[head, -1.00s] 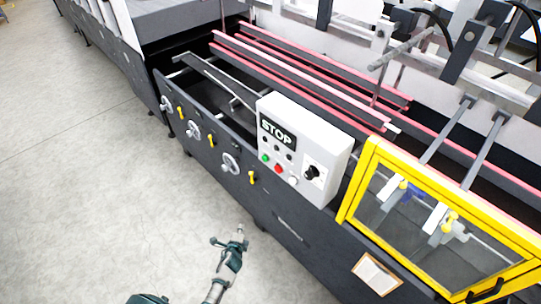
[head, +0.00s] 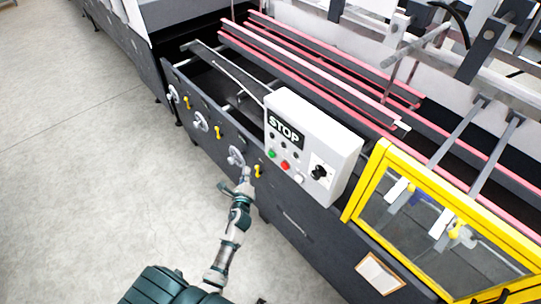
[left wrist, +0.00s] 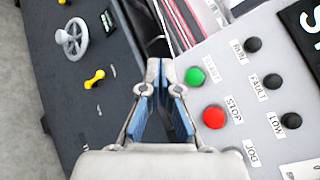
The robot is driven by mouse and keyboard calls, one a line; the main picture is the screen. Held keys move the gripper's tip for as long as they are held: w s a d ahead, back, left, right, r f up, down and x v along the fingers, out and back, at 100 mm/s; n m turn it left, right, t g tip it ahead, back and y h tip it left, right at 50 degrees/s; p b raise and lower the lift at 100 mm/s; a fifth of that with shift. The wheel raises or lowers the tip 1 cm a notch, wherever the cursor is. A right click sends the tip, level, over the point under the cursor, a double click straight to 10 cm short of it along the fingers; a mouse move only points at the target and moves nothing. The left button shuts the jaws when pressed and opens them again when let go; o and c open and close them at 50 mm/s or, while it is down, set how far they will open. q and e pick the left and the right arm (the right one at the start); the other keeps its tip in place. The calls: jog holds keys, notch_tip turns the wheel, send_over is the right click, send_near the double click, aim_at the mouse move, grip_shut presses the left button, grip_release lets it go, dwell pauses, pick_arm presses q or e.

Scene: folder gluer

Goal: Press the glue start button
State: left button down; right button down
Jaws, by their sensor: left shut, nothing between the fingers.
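The white control box (head: 318,140) is mounted on the side of the dark machine and carries a black STOP sign (head: 285,132). A green button (head: 272,154) and a red button (head: 285,165) sit low on its face. In the left wrist view the green button (left wrist: 195,76) is just right of the fingertips and the red button (left wrist: 214,117) is below it. Several black buttons (left wrist: 254,44) have labels. My left gripper (head: 246,173) is shut and empty, in front of the machine, left of the box; its fingers (left wrist: 167,64) show close up. My right gripper is not seen.
Handwheels (head: 236,156) and yellow levers (head: 258,171) stick out of the machine side near my left gripper. A yellow-framed clear guard (head: 366,180) stands right of the box. The grey floor (head: 90,160) at left is clear.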

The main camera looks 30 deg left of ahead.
aim_at(271, 155)
pick_arm(q)
jog(key=shift+w, duration=0.1)
jog(key=w+d+b, duration=0.3)
jog(key=w, duration=0.5)
jog(key=shift+d, duration=0.2)
dwell(1.3)
jog(key=shift+w+d, duration=0.15)
jog(key=shift+w, duration=0.2)
jog(key=shift+w+d, duration=0.2)
jog(key=shift+w, duration=0.25)
dwell(0.7)
jog(key=shift+s, duration=0.1)
jog(key=shift+s+a+p, duration=0.3)
jog(key=shift+s+a, duration=0.05)
jog(key=shift+s, duration=0.4)
